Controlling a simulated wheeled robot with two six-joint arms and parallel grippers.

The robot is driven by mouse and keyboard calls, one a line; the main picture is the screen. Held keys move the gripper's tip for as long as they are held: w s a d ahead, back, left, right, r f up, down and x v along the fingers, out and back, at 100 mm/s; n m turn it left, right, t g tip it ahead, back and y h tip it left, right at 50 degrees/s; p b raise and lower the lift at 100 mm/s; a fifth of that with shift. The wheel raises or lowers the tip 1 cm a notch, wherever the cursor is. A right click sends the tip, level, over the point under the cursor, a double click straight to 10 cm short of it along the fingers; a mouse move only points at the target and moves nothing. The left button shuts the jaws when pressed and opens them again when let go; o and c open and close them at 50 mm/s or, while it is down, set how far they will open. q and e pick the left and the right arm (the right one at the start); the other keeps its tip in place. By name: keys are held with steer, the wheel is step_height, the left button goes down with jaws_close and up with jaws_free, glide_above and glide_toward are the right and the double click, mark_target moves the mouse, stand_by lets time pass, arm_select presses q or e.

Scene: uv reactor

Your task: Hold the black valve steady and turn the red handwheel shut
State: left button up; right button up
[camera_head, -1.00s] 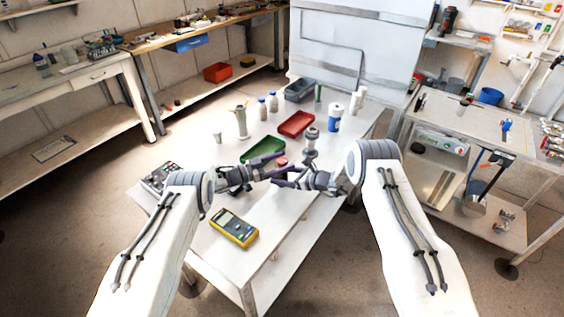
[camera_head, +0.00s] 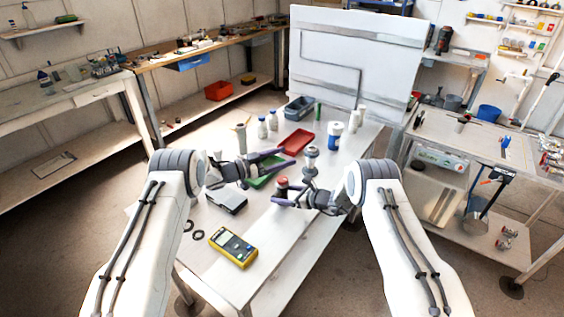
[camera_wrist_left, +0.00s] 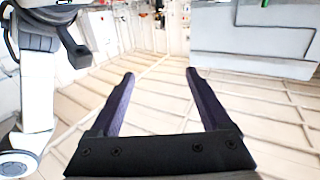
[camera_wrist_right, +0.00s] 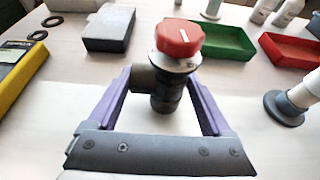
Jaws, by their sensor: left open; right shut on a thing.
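The black valve (camera_wrist_right: 165,92) stands upright in the right wrist view with the red handwheel (camera_wrist_right: 178,38) on top. In the head view the handwheel (camera_head: 282,180) shows as a small red cap near the table's middle. My right gripper (camera_head: 277,196) is shut on the black valve, one finger on each side of its body below the handwheel, as the right wrist view (camera_wrist_right: 160,80) shows. My left gripper (camera_head: 286,159) is open and empty, beyond the valve and over the green tray. In the left wrist view nothing is between its fingers (camera_wrist_left: 160,75).
A yellow meter (camera_head: 233,248), a grey-black box (camera_head: 227,201) and two black rings (camera_head: 194,231) lie nearby. The green tray (camera_wrist_right: 228,42), red tray (camera_head: 297,142) and a grey-based fitting (camera_wrist_right: 284,108) are close to the valve. Bottles stand farther back.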

mark_target(281, 183)
arm_select(q)
steer(key=f+n+t+y, duration=0.1)
steer(key=n+t+y, duration=0.1)
steer(key=t, duration=0.1)
steer(key=d+f+n+t+y, duration=0.1)
steer(key=n+t+y, duration=0.1)
steer(key=n+t, duration=0.1)
steer(key=s+d+f+n+t+y, duration=0.1)
steer(key=f+n+t+y, duration=0.1)
steer(key=n+t, duration=0.1)
steer(key=shift+d+y, duration=0.1)
steer(key=shift+y, duration=0.2)
steer(key=s+a+f+y, duration=0.1)
steer(key=s+f+n+y, duration=0.1)
steer(key=f+y, duration=0.1)
steer(key=a+f+y, duration=0.1)
steer(key=shift+s+a+f+n+t+y, duration=0.2)
steer(key=shift+s+a+n+t+y, duration=0.1)
steer(key=shift+s+n+t, duration=0.1)
steer(key=shift+s+a+f, duration=0.2)
steer(key=shift+f, duration=0.05)
steer(key=shift+a+f+y, duration=0.1)
steer(key=shift+f+y, duration=0.2)
steer(key=shift+f, duration=0.05)
steer(key=shift+x, duration=3.5)
steer(key=shift+f, duration=0.1)
